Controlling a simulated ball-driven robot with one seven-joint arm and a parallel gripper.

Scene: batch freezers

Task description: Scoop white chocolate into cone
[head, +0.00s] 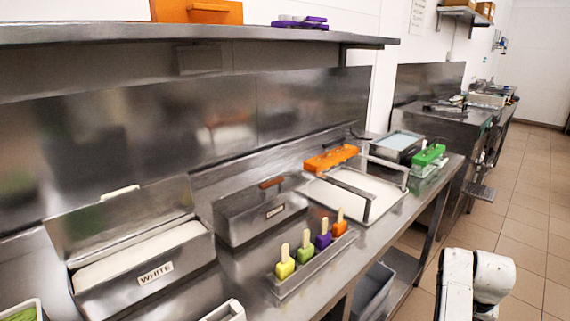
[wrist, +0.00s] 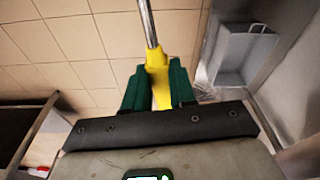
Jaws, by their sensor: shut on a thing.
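My gripper (wrist: 157,88) shows in the wrist view, its two green fingers shut on the yellow handle (wrist: 156,72) of a tool. A thin metal shaft (wrist: 148,22) runs from the handle out of the top of the picture, so the tool's far end is hidden. In the head view, the steel tub labelled WHITE (head: 155,280) stands at the left of the counter with its lid raised and a pale, smooth filling (head: 140,254) inside. My gripper is not in the head view, only white links of my arm at lower right. I make out no cone.
A closed steel tub (head: 262,212) stands right of the white one. Yellow, green, purple and orange handled items stand in a narrow tray (head: 314,266). An orange block (head: 331,158) and a pale-filled basin (head: 355,190) lie beyond. The tiled floor (head: 525,215) at right is clear.

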